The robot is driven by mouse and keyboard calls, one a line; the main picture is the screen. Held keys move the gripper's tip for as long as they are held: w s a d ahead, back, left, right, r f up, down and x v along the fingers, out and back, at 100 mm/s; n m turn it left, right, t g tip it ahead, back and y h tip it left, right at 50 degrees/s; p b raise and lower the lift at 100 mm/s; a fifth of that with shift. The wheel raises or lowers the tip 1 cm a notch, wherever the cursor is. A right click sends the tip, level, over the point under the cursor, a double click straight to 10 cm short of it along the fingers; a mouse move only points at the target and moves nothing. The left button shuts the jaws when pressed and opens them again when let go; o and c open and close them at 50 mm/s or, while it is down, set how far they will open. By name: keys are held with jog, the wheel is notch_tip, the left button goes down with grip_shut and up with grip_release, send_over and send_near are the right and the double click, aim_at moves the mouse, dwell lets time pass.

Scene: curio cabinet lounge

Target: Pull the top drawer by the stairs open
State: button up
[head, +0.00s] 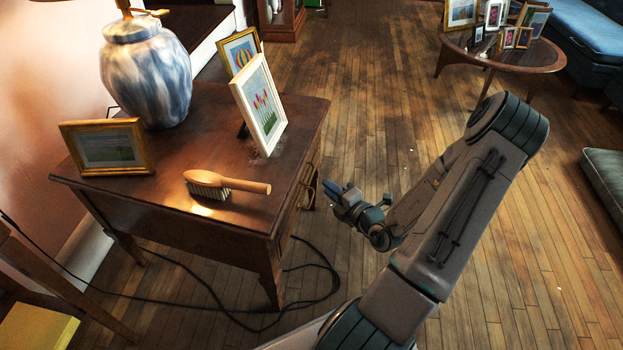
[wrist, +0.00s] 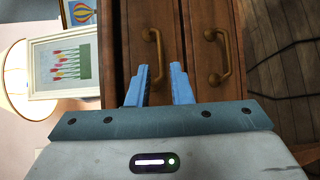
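The wooden side table (head: 165,205) has two stacked drawers on its front; both look shut. In the wrist view, which is turned sideways, the top drawer (wrist: 124,40) is on the left with its curved brass handle (wrist: 150,36). The lower drawer (wrist: 200,80) with a similar handle (wrist: 227,50) is to the right. My gripper (head: 335,188) is just in front of the drawer fronts. In the wrist view my gripper (wrist: 161,72) is open, with its blue fingers pointing at the top drawer. The top handle's near end lies between the fingertips; contact cannot be told.
On the table stand a blue-white vase lamp (head: 147,75), a brush (head: 225,185), a tulip picture (head: 259,105), a balloon picture (head: 239,50) and a gold-framed picture (head: 107,148). A cable (head: 225,307) lies on the floor.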

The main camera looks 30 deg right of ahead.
aim_at(312, 174)
jog(key=shift+b+x, duration=1.4)
jog(key=shift+x, duration=3.25)
jog(key=shift+s, duration=0.1)
grip_shut()
